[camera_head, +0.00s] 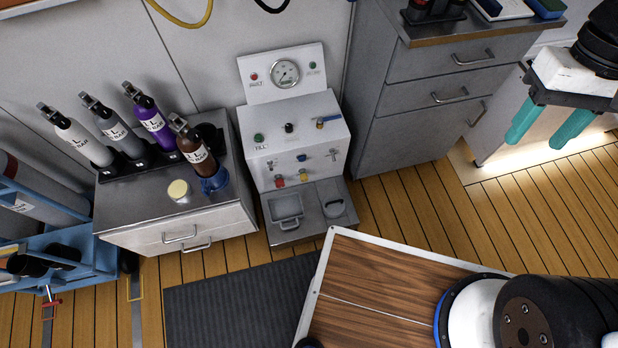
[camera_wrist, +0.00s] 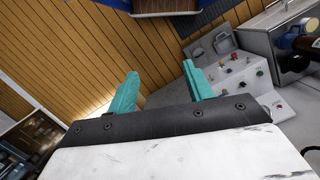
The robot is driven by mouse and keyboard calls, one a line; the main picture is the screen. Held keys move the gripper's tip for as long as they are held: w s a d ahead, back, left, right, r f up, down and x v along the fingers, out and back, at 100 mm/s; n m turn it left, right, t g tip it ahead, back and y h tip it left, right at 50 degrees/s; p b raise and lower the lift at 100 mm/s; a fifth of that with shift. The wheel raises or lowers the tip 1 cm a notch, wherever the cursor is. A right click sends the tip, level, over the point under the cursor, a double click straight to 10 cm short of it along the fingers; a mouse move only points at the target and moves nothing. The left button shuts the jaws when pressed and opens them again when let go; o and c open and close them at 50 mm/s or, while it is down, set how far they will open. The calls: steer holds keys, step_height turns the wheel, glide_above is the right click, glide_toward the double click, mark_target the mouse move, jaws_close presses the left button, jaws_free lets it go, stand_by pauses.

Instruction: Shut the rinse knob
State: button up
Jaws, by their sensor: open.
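The light grey fill panel (camera_head: 293,113) stands against the wall between two cabinets. The lettering is too small to tell which knob is the rinse one. My gripper (camera_head: 546,130) is open and empty at the upper right, well apart from the panel. In the wrist view, the teal fingers of my gripper (camera_wrist: 160,78) are spread, with the panel (camera_wrist: 228,87) beyond them to the right.
A drawer cabinet (camera_head: 412,108) stands between the panel and my gripper. A wooden-topped table (camera_head: 375,285) lies in front.

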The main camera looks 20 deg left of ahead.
steer(key=w+a+f+n+g+h, duration=0.1)
steer(key=w+a+f+n, duration=0.1)
steer(key=w+a+f, duration=0.6)
steer(key=n+t+y, duration=0.1)
steer(key=t+y, duration=0.5)
glide_toward(306, 178)
steer(key=s+x, duration=0.1)
steer(key=x, duration=0.2)
steer(key=shift+w+x, duration=0.25)
steer(key=shift+x, duration=1.5)
steer(key=shift+w+x, duration=0.2)
steer(key=shift+x, duration=1.55)
steer(key=shift+r, duration=0.15)
steer(key=shift+c, duration=0.3)
steer(key=c, duration=0.9)
